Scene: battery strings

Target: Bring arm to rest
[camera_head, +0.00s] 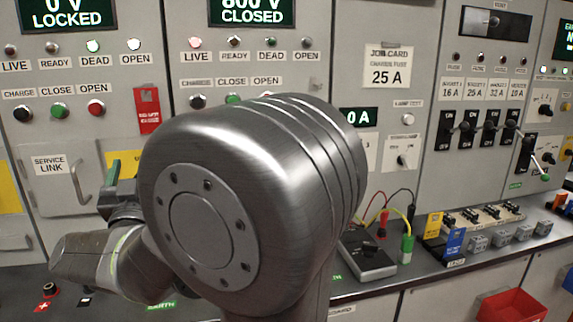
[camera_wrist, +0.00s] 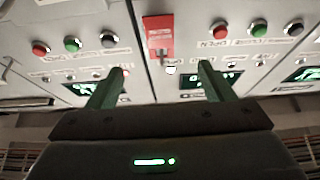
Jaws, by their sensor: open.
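My gripper (camera_wrist: 161,69) is open in the wrist view, with its two green fingers apart and nothing held between them. The wrist view is upside down, and the fingers point at the cabinet front near a red block (camera_wrist: 158,38). In the head view my arm's large metal joint fills the middle. Part of my gripper (camera_head: 112,185) shows to its left, with a green finger in front of the cabinet near the service link door (camera_head: 58,180). The rest of the gripper is hidden behind my arm. I cannot tell its exact distance from the panel.
A red block (camera_head: 147,110) is on the cabinet front. On the bench to the right are a meter (camera_head: 367,262) with leads, a yellow and blue block pair (camera_head: 452,243) and several grey pieces. A red bin (camera_head: 512,306) is at lower right. Several black switches line the right panel.

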